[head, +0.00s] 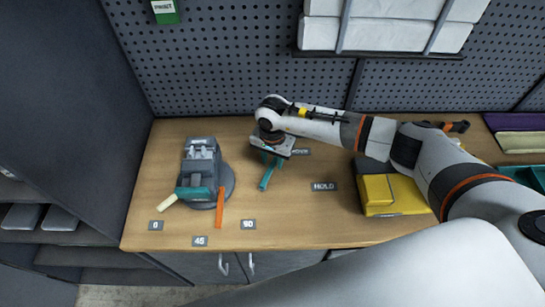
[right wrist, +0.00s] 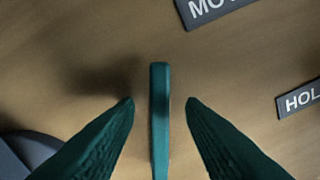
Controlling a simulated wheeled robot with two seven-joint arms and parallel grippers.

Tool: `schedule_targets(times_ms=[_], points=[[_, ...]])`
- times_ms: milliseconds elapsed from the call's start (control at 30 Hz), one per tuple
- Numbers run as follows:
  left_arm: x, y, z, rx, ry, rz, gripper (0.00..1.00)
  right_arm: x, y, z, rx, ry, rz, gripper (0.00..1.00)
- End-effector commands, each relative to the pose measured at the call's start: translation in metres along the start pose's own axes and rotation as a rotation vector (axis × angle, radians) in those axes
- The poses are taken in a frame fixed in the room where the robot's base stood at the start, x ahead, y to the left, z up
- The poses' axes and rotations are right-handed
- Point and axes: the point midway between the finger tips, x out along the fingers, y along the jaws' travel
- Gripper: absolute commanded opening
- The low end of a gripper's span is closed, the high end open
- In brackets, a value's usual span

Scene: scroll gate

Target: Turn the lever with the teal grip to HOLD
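The teal grip (head: 266,180) of the lever shows below my right gripper (head: 271,160) in the head view, extending toward the front of the bench. The rest of the lever and its pivot are hidden. In the right wrist view the teal grip (right wrist: 159,120) is an upright bar between the two teal fingers of my right gripper (right wrist: 160,103). The fingers are apart, with a gap on each side of the bar. The HOLD label (head: 324,186) is right of the grip, and the partly covered MOVE label (head: 301,152) is farther back. My left gripper is not in view.
A grey vise (head: 203,165) on a round base stands to the left, with a cream handle, an orange strip and labels 0, 45 and 90 around it. A yellow box (head: 391,194) lies right of HOLD, near my right arm. A pegboard (head: 230,65) rises behind.

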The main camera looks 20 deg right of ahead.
Motion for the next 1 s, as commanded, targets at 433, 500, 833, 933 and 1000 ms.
schedule_targets(times_ms=[433,500,833,933,1000], points=[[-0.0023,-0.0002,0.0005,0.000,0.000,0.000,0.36,0.0102,0.0000,-0.0004,-0.001,0.000,0.001,0.33],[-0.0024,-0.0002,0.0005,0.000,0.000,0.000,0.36,0.0101,0.0000,-0.0004,-0.001,0.000,0.001,0.22],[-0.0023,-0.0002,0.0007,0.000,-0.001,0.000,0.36,0.0098,0.0001,-0.0003,-0.001,0.000,0.001,0.00],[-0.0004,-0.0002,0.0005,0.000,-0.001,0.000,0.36,0.0104,0.0010,0.0005,0.002,0.000,0.002,0.00],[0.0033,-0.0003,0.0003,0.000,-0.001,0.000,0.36,0.0113,0.0027,0.0020,0.008,-0.001,0.003,0.00]])
